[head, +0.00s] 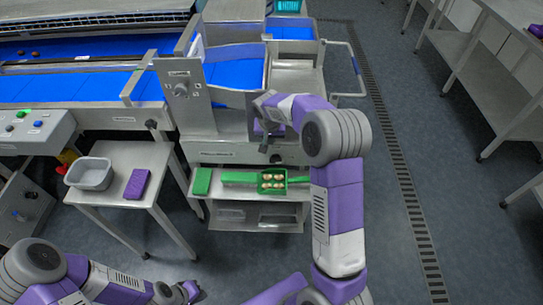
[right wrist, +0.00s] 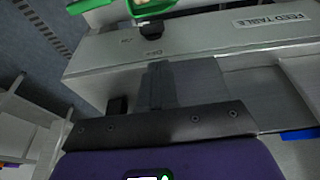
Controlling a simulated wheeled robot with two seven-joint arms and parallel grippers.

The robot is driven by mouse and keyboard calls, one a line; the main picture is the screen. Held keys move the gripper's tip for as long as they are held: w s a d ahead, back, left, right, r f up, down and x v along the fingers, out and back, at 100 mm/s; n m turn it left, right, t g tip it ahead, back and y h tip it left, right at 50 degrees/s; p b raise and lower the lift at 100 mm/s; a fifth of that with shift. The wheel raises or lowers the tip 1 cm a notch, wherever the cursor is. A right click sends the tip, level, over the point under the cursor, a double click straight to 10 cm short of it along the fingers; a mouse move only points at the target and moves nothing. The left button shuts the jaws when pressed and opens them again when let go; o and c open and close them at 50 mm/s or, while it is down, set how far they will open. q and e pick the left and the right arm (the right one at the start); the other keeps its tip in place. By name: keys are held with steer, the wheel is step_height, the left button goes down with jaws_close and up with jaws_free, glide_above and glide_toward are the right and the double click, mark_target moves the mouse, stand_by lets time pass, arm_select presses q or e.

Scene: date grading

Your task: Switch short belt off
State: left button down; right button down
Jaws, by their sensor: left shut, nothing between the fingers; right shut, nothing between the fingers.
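A short blue belt (head: 236,72) lies in a metal frame at the top middle of the head view. An upright grey panel with a rotary knob (head: 181,89) stands at its left; its small label is unreadable. A dark knob (head: 276,158) is on the machine's front face; a black knob (right wrist: 152,30) also shows in the right wrist view, near a "FEED TABLE" label (right wrist: 271,19). My right gripper (head: 265,142) is shut and empty, close in front of the machine; its fingers (right wrist: 157,86) point toward the grey face. My left gripper (head: 187,291) is shut and empty, low at the front.
A green tray with dates (head: 271,188) sits on a low shelf below my right gripper. A side table (head: 122,200) holds a grey tub (head: 88,173) and a purple cloth (head: 137,184). A control box (head: 30,130) is at left.

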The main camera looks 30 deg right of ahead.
mark_target(271, 160)
steer(key=shift+d+r, duration=0.15)
steer(key=b+x, duration=0.1)
steer(key=x, duration=0.3)
steer(key=b+x, duration=0.1)
steer(key=x, duration=0.4)
steer(key=b+x, duration=0.1)
steer(key=x, duration=0.4)
steer(key=shift+s+a, duration=0.35)
steer(key=shift+s, duration=0.05)
steer(key=shift+w+a+f+g+h+b, duration=0.2)
steer(key=shift+a+f+g+h+b, duration=0.15)
steer(key=shift+h+b, duration=0.45)
steer(key=shift+w+a+f+g+h, duration=0.1)
steer(key=shift+w+a+g+h, duration=0.1)
steer(key=shift+g+h, duration=0.25)
steer(key=shift+a+f+b, duration=0.2)
steer(key=shift+b, duration=0.3)
steer(key=shift+w+a+f, duration=0.1)
steer(key=shift+f, duration=0.05)
